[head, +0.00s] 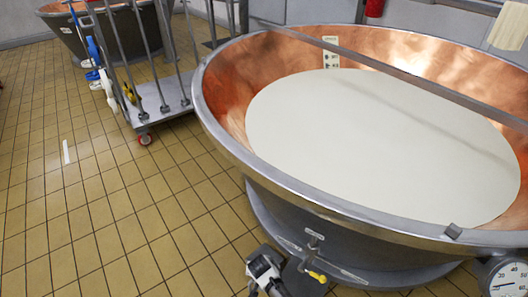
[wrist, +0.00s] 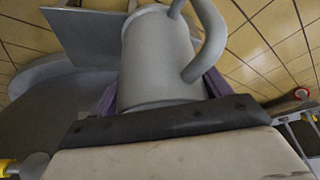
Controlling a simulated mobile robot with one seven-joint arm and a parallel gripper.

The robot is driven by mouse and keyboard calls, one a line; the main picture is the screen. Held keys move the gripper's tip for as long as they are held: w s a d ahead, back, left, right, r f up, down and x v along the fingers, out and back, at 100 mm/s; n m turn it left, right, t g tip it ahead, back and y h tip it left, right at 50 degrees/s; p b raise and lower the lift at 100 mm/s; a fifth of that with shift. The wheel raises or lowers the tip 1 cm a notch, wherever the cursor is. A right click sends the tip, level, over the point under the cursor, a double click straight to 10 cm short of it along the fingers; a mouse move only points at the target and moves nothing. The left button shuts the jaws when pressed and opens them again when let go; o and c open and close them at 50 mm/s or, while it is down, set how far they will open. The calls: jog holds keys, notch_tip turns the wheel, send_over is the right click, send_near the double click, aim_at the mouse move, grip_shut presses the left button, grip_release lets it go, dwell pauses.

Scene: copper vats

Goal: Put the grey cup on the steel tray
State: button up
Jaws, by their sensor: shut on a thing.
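The grey cup (wrist: 158,62) fills the middle of the wrist view, with its curved handle to the right. My gripper (wrist: 160,92) is shut on it, with a purple-grey finger showing at each side of the cup. In the head view part of my arm shows at the bottom edge, in front of the vat; I cannot make out the cup there. I cannot identify the steel tray for certain in either view.
A large copper vat (head: 230,150) holding white liquid fills the right of the head view. A railed cart (head: 155,103) stands left of it, and another vat (head: 95,35) stands behind. A flat grey panel (wrist: 85,40) is beside the cup. The tiled floor (head: 90,200) at left is clear.

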notch_tip(320, 180, up, 16)
jog(key=w+n+p, duration=0.2)
jog(key=p, duration=0.1)
jog(key=s+f, duration=0.4)
jog(key=f, duration=0.1)
jog(key=shift+y, duration=0.3)
jog(key=shift+a, duration=0.1)
dwell(0.8)
